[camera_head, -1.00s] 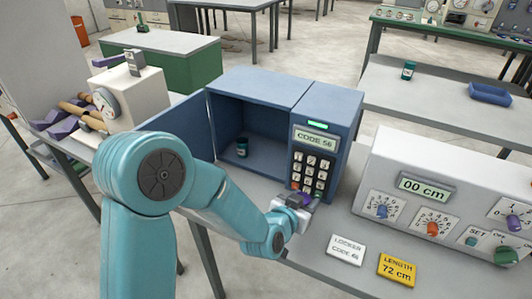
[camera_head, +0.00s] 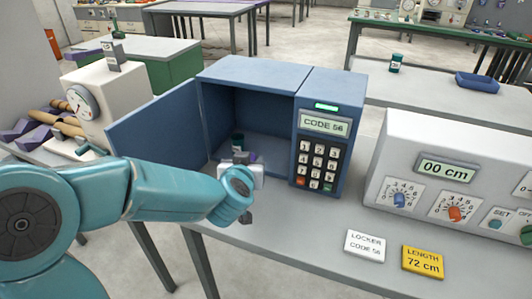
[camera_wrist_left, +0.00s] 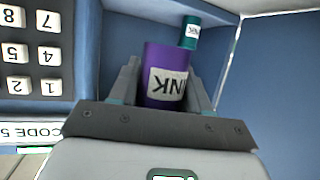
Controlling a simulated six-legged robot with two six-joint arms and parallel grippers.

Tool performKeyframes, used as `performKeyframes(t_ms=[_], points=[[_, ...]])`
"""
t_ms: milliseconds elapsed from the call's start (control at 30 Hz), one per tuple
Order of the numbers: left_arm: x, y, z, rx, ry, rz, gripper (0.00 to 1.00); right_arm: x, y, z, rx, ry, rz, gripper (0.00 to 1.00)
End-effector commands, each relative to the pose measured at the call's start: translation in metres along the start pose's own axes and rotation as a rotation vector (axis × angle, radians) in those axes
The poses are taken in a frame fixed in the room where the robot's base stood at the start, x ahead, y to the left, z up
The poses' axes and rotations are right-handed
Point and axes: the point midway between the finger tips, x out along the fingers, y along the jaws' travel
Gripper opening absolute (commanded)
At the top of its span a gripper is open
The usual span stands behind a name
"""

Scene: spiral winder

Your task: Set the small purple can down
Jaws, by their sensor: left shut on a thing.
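The small purple can (camera_wrist_left: 166,78), with a white label reading INK, is between the fingers of my left gripper (camera_wrist_left: 163,88) in the left wrist view. My left gripper (camera_head: 242,158) is shut on it in front of the open blue locker (camera_head: 248,74). I cannot tell whether the purple can touches the locker floor. My right gripper is not in view.
The locker door (camera_head: 155,128) stands open to the left. The keypad panel (camera_head: 319,155) is on the right, its display reading CODE 56 and a green light lit. A white card (camera_head: 365,246) and a yellow card (camera_head: 423,260) lie on the table (camera_head: 310,240).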

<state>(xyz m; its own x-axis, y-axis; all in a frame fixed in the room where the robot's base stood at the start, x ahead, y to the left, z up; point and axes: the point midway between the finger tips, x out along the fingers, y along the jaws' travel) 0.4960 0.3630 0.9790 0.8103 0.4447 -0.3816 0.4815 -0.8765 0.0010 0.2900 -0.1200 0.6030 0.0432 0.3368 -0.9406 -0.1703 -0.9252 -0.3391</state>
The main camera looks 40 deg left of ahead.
Motion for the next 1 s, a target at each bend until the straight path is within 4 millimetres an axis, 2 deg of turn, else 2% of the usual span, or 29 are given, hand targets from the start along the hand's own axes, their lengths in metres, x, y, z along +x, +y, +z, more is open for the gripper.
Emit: performKeyframes(t_ms=[33,300,567,633,833,1000], points=[[0.015,0.004,-0.006,0.0,-0.001,-0.001,0.15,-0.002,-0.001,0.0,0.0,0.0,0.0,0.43],[0.086,0.026,-0.037,0.001,-0.001,0.002,0.15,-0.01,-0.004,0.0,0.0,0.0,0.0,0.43],[0.139,0.042,-0.059,0.001,0.0,0.005,0.15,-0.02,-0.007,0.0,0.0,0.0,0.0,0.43],[0.146,0.042,-0.046,0.003,-0.002,0.004,0.15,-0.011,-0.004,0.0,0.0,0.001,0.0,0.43],[0.151,0.041,-0.03,0.003,-0.001,0.005,0.15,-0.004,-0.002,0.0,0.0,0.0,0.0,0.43],[0.164,0.041,0.0,0.004,-0.002,0.005,0.15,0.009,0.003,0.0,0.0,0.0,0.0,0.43]])
